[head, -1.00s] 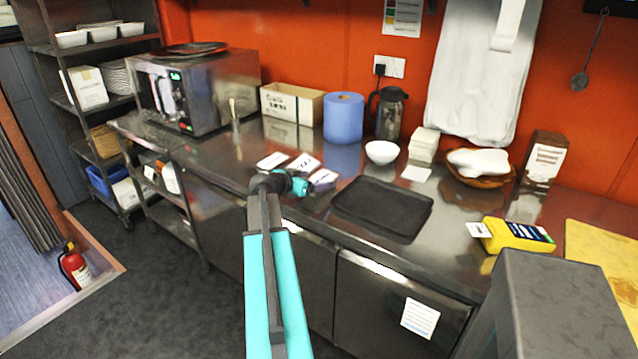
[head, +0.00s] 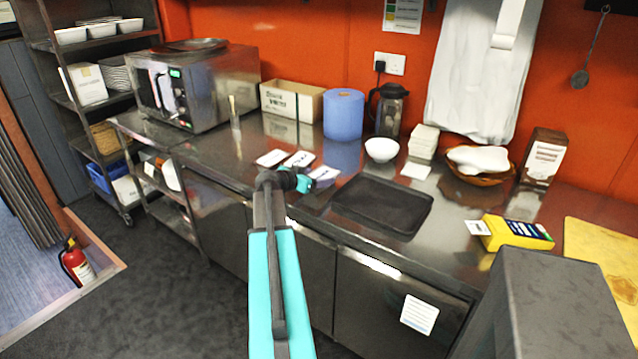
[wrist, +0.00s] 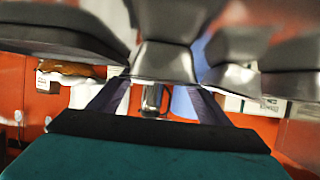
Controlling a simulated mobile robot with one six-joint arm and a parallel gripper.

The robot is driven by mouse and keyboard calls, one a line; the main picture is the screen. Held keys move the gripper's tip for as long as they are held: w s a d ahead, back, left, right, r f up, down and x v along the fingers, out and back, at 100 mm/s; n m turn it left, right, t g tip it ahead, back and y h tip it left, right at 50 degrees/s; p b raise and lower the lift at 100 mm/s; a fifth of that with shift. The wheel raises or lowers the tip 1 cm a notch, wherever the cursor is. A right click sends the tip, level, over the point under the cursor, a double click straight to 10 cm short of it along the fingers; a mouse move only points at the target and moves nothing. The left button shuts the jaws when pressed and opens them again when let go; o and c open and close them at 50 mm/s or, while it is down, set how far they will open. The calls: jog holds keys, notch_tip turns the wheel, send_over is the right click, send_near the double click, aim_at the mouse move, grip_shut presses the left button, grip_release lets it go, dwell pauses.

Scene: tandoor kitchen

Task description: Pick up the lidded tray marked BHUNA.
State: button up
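Three small lidded trays with white labels stand in a row on the steel counter: a left one (head: 270,158), a middle one (head: 299,158) and a right one (head: 324,172). Their lettering is too small to read, so I cannot tell which is marked BHUNA. My gripper (head: 302,183) is at their front, closest to the right one, partly covering it. In the wrist view, my gripper's fingers (wrist: 158,86) are spread apart, with a grey tray-like shape (wrist: 165,62) close ahead between them. Contact cannot be made out.
A black flat tray (head: 383,205) lies to the right of my gripper. A microwave (head: 195,90) stands at the left, a yellow box (head: 515,233) at the right.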

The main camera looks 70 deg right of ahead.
aim_at(317, 178)
jog(key=c, duration=0.3)
jog(key=shift+r, duration=0.2)
jog(key=shift+r+b, duration=0.65)
jog(key=shift+r, duration=0.75)
jog(key=shift+s+a+r, duration=0.1)
jog(key=shift+a+r, duration=0.1)
jog(key=s+a+b, duration=0.1)
jog(key=a, duration=0.3)
jog(key=s+a+b, duration=0.1)
jog(key=s+a, duration=0.1)
jog(key=a, duration=0.1)
jog(key=s+a+r+b, duration=0.1)
jog(key=s+a, duration=0.1)
jog(key=a, duration=0.2)
jog(key=shift+s+a+r, duration=0.1)
jog(key=shift+s+a, duration=0.1)
jog(key=shift+a, duration=0.15)
jog(key=shift+b, duration=0.75)
jog(key=b, duration=0.3)
jog(key=b, duration=0.5)
jog(key=shift+s+a+b, duration=0.15)
jog(key=shift+a+b, duration=0.1)
jog(key=shift+b, duration=0.15)
